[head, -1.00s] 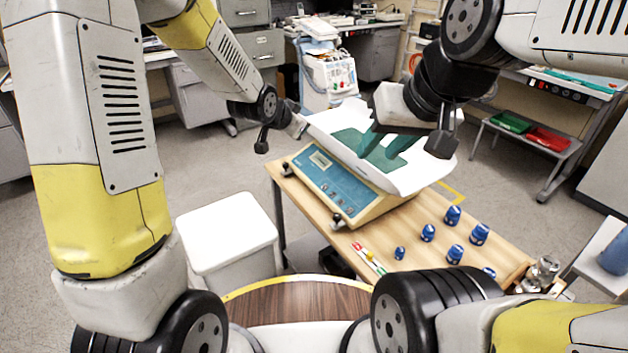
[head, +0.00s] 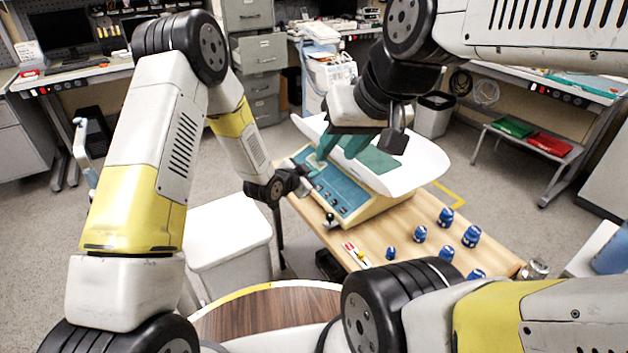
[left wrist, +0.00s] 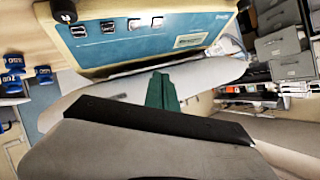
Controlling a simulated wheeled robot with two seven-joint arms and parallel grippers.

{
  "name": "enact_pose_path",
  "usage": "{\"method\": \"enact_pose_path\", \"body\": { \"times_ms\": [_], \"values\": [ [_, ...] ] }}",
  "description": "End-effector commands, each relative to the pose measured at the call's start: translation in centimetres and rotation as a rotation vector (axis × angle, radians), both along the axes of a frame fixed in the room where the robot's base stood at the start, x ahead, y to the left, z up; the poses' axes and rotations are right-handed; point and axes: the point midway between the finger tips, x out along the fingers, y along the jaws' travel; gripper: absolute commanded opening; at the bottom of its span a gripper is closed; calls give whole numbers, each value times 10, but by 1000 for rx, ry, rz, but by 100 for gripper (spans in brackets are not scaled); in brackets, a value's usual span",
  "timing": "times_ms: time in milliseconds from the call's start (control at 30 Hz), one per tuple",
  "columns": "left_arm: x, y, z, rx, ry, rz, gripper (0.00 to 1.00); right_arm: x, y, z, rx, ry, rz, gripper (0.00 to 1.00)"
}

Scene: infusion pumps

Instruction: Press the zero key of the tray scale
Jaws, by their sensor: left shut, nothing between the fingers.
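The tray scale (head: 400,180) has a white curved tray on a beige body with a sloping blue key panel (head: 346,197). In the left wrist view the panel (left wrist: 150,42) shows a row of small keys (left wrist: 107,27) and a display (left wrist: 190,40); I cannot read which key is zero. My left gripper (head: 306,182) is at the panel's left edge, its tips hard to make out in the head view. Its teal fingers (left wrist: 163,92) are shut and empty, apart from the keys in the wrist view. My right gripper (head: 328,148) hangs over the tray, its teal fingers partly merging with teal in the tray.
Several blue weights (head: 446,217) stand on the wooden table (head: 400,233) right of the scale. A small red and yellow item (head: 357,255) lies at the front edge. A white bin (head: 228,235) stands left of the table.

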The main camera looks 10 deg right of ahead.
Motion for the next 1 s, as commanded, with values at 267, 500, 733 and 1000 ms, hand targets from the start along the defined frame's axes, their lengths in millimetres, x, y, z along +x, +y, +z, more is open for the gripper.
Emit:
{"method": "enact_pose_path", "body": {
  "times_ms": [267, 500, 733, 1000],
  "values": [
    [1, -3, -8, 0, 2, 0, 0, 0, 0, 0, 0, 0, 0, 36],
    [5, -15, -39, 2, 2, -1, 0, 0, 0, 0, 0, 0, 0, 36],
    [9, -26, -66, 1, 2, 1, 0, 0, 0, 0, 0, 0, 0, 36],
    [11, -32, -80, 0, 2, 0, 0, 0, 0, 0, 0, 0, 0, 36]
  ]
}}
